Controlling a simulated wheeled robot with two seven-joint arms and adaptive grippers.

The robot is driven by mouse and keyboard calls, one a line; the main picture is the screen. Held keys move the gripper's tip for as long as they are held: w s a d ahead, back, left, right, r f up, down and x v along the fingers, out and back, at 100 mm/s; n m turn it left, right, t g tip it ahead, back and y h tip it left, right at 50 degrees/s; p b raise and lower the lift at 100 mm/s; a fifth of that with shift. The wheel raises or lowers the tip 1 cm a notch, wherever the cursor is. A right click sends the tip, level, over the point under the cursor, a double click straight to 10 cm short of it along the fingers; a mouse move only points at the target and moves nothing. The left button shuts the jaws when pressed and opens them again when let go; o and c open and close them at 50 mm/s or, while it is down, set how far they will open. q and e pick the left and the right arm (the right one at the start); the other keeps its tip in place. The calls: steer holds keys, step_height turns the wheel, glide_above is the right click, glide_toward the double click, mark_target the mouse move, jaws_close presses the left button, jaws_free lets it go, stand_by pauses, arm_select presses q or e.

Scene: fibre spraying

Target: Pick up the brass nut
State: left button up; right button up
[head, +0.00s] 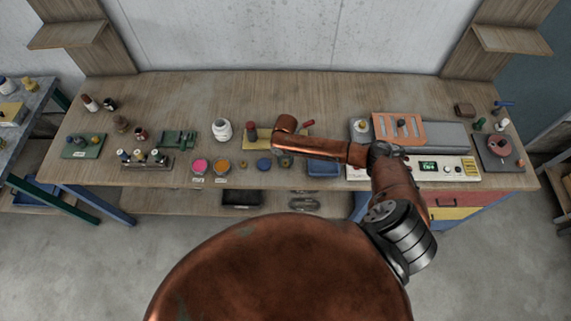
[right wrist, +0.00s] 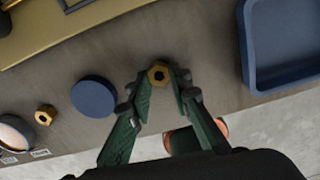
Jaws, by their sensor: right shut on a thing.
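A brass hex nut (right wrist: 158,74) with a dark hole sits between the two green fingertips of my right gripper (right wrist: 160,80) in the right wrist view. The fingers are closed in on it from both sides. I cannot tell whether the nut is lifted off the bench top. A second brass nut (right wrist: 45,115) lies on the bench, beyond a blue disc (right wrist: 93,96). My left gripper is not in view.
A blue tray (right wrist: 253,70) stands close to the right of the gripper. The blue disc also shows in the head view (head: 264,163), beside pink (head: 200,165) and orange (head: 221,166) pots. A control box (head: 410,170) stands further right. The bench's front edge is near.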

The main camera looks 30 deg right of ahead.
jaws_close()
